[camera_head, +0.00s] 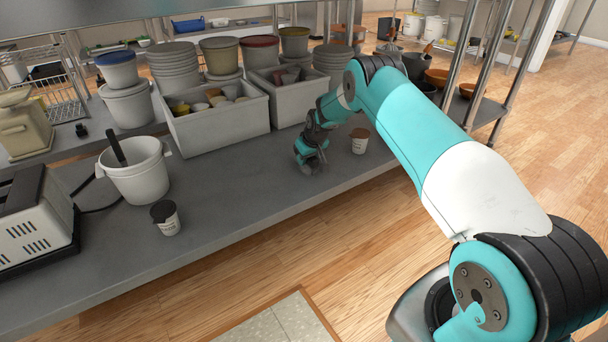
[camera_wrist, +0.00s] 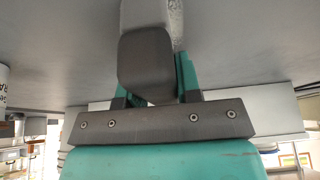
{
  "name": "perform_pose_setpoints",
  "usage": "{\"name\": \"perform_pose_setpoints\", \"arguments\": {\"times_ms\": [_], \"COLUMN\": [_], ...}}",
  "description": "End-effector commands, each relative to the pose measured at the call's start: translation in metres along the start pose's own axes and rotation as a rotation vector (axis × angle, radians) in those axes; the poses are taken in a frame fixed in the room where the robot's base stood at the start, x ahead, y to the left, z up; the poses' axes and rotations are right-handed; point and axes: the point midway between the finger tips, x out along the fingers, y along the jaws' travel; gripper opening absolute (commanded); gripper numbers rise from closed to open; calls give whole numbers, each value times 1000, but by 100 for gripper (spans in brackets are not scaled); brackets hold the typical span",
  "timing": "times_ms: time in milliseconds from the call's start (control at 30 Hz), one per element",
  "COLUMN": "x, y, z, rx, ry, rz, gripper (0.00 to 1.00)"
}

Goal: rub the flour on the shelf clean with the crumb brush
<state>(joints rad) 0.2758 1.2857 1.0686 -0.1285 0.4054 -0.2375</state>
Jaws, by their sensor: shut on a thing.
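The shelf (camera_head: 235,200) is a grey metal surface running across the head view. My gripper (camera_head: 311,160) is low over its right part, close to the surface. In the wrist view my gripper (camera_wrist: 152,72) is shut on a dark grey block with a paler upper part, which I take to be the crumb brush (camera_wrist: 146,62). A pale speckled strip (camera_wrist: 176,22) shows beside the brush; I cannot tell whether it is flour or part of the brush. No flour can be made out in the head view, where my gripper hides some of the shelf.
A white bucket (camera_head: 136,182), another lidded cup (camera_head: 166,218) and a toaster (camera_head: 35,225) are at left. The shelf's front middle is clear. Metal posts (camera_head: 487,62) rise at right.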

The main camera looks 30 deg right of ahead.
Motion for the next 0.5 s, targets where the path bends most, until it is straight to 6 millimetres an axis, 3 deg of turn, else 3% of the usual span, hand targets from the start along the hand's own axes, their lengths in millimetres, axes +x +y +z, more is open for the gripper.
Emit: {"name": "perform_pose_setpoints", "arguments": {"times_ms": [100, 500], "x": [11, 11], "y": [0, -1], "z": [-7, -14], "rx": [-2, 0], "ry": [2, -2], "rz": [0, -1], "gripper": [5, 5]}}
